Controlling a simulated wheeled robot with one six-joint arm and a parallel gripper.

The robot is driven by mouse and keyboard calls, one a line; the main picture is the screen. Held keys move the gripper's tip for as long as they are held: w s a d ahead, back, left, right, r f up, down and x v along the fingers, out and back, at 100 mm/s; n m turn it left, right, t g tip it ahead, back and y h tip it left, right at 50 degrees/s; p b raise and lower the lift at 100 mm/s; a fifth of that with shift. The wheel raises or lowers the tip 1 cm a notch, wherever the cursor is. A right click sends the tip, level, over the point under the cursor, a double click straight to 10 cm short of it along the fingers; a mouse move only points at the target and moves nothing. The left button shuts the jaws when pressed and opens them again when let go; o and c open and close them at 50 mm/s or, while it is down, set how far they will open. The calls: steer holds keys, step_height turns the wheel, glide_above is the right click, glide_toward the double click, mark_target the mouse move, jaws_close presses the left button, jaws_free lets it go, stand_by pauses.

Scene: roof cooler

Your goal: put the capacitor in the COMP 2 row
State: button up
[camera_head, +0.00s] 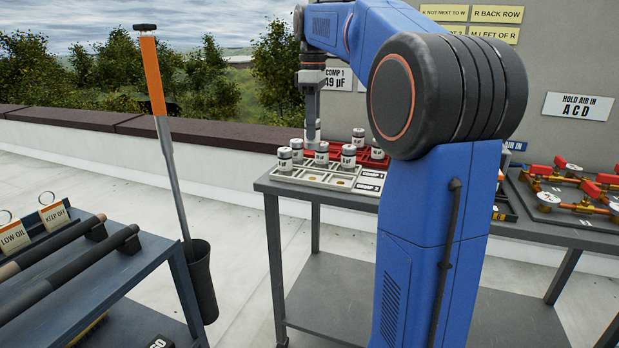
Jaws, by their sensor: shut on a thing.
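My gripper (312,142) points straight down over the grey tray (310,179) on the table. It is shut on a capacitor, which I cannot clearly separate from the cans around the fingertips. Several white capacitors with dark labels stand close by, one at the tray's left (285,160) and one further right (348,156). The tray has two rows of wells; at its right end are a COMP 1 label (371,176) and, nearer, a COMP 2 label (369,188). Visible wells in the near part look empty. A red rack (373,162) behind holds more capacitors, partly hidden by my arm.
A wall sign (338,79) reads COMP 1, 49 µF; my arm hides the wall beside it. A gauge manifold (570,190) lies on the table's right. A long-handled tool (154,80) stands at left, beside a dark cart (95,285).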

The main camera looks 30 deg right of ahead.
steer(key=shift+f, duration=4.6)
steer(key=shift+f, duration=0.15)
steer(key=o, duration=1.1)
step_height(320, 180, up, 12)
steer(key=shift+r, duration=0.15)
steer(key=shift+s+a, duration=0.1)
